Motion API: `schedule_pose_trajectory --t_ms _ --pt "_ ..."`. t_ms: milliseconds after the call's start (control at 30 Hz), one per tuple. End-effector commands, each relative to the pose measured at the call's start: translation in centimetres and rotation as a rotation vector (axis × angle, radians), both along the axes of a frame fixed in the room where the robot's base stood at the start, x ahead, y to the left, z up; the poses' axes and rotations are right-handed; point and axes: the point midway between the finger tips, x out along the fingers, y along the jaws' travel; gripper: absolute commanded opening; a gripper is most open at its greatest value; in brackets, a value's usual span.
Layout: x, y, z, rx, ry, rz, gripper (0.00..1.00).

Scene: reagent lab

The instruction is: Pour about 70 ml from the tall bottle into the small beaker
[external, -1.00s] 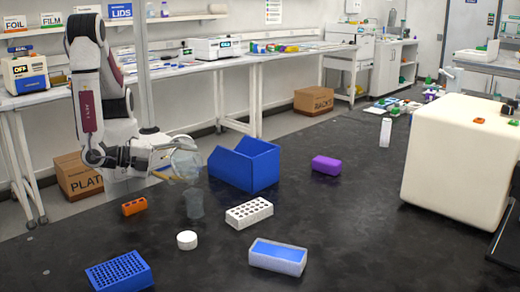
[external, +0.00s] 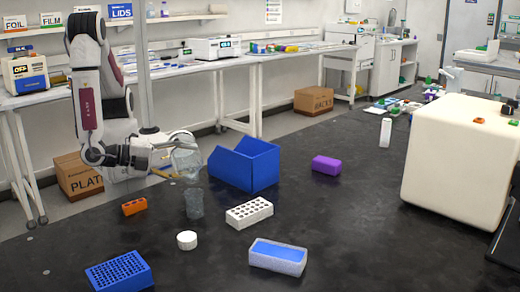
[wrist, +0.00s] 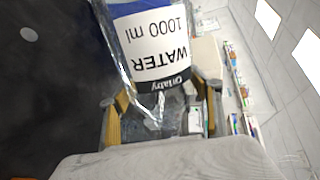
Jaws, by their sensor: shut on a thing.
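The tall bottle (external: 187,161) is clear. Its label (wrist: 153,45), reading WATER 1000 ml, appears upside down in the wrist view. My gripper (external: 168,158) is shut on the bottle and holds it tilted above the bench. The small beaker (external: 194,204) is clear and greyish and stands upright on the dark bench just below the bottle's lower end. The bottle and beaker look close in the external view; I cannot tell whether they touch. The liquid level in the beaker and any stream are too small to make out.
A white round cap (external: 187,240) lies in front of the beaker. An orange block (external: 134,206) is to its left, a white rack (external: 249,212) to its right and a blue bin (external: 244,164) behind right. A blue rack (external: 118,272) and blue-filled tray (external: 278,257) stand nearer the camera.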

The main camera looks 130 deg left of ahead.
Motion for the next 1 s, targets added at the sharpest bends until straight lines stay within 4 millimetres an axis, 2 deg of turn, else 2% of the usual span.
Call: schedule_pose_trajectory --t_ms 1000 --pt "-1.0 0.6 0.4 0.017 0.032 0.0 0.34"
